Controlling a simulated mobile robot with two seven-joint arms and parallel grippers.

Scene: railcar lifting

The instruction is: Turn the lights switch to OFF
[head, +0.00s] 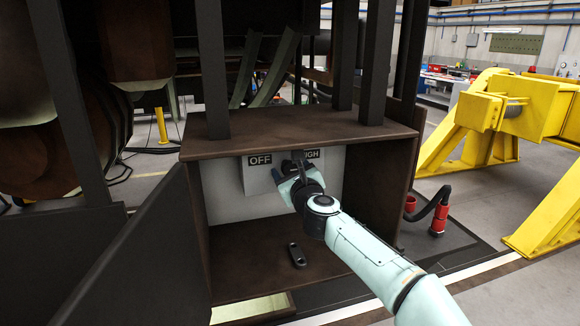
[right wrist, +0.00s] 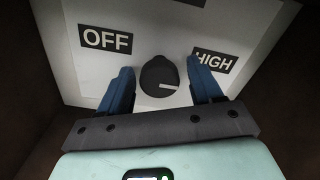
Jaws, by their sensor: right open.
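The lights switch is a round black knob (right wrist: 160,76) on a pale panel (right wrist: 75,65) inside an open brown cabinet. Its white mark points to the right in the right wrist view, not at the OFF label (right wrist: 106,40). The HIGH label (right wrist: 215,61) is at upper right, partly covered by a finger. My right gripper (right wrist: 160,68) is open, with one blue finger on each side of the knob and a gap on both sides. In the head view my right gripper (head: 288,172) hides most of the knob; the OFF label (head: 260,160) shows beside it. My left gripper is out of view.
The brown cabinet (head: 300,127) has side walls and a top around my right arm, and its door (head: 150,250) stands open at the left. A small dark object (head: 297,254) lies on the cabinet floor. A yellow frame (head: 465,125) stands at the right.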

